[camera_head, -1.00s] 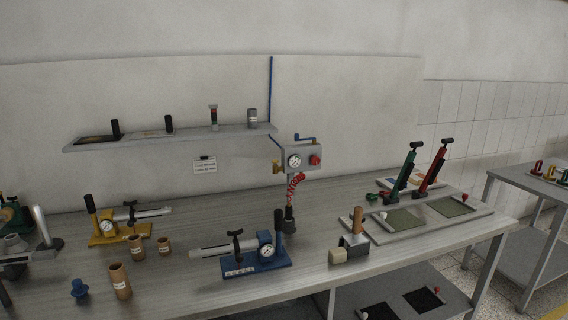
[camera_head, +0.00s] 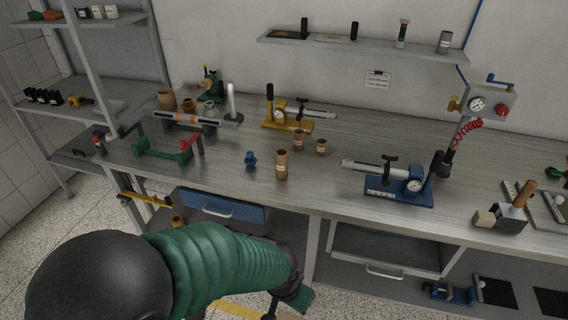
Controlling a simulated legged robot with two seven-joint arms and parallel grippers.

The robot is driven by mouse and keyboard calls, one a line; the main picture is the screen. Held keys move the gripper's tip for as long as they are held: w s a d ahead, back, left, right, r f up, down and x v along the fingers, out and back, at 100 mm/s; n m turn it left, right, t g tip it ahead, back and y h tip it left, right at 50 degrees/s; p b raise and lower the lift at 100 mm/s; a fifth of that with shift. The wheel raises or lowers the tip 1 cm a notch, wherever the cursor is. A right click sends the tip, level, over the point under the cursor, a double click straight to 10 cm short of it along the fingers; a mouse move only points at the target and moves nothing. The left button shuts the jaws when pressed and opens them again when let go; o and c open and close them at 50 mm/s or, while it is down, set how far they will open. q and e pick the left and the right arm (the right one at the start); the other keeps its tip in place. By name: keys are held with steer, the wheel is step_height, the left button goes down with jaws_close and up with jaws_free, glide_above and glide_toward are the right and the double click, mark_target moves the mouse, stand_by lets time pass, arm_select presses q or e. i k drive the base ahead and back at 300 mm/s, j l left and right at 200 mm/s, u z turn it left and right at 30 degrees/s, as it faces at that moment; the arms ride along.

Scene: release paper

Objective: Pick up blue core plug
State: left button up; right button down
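The blue core plug (camera_head: 251,160) is a small dark-blue knobbed piece. It stands on the grey workbench (camera_head: 225,150) near its front edge, left of a tall brown cardboard core (camera_head: 282,166). My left arm comes in from the lower left with a green sleeve. My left gripper (camera_head: 286,306) is at the bottom edge of the view, in front of and below the bench top, well apart from the plug. It is partly cut off by the frame, so its opening is unclear. My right gripper is not in view.
Two shorter cores (camera_head: 299,139) stand behind the tall one. A yellow gauge device (camera_head: 288,124) is behind them, and a blue gauge device (camera_head: 400,186) is to the right. A blue drawer (camera_head: 222,206) is under the bench.

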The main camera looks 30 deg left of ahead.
mark_target(250, 160)
steer(key=u, duration=1.35)
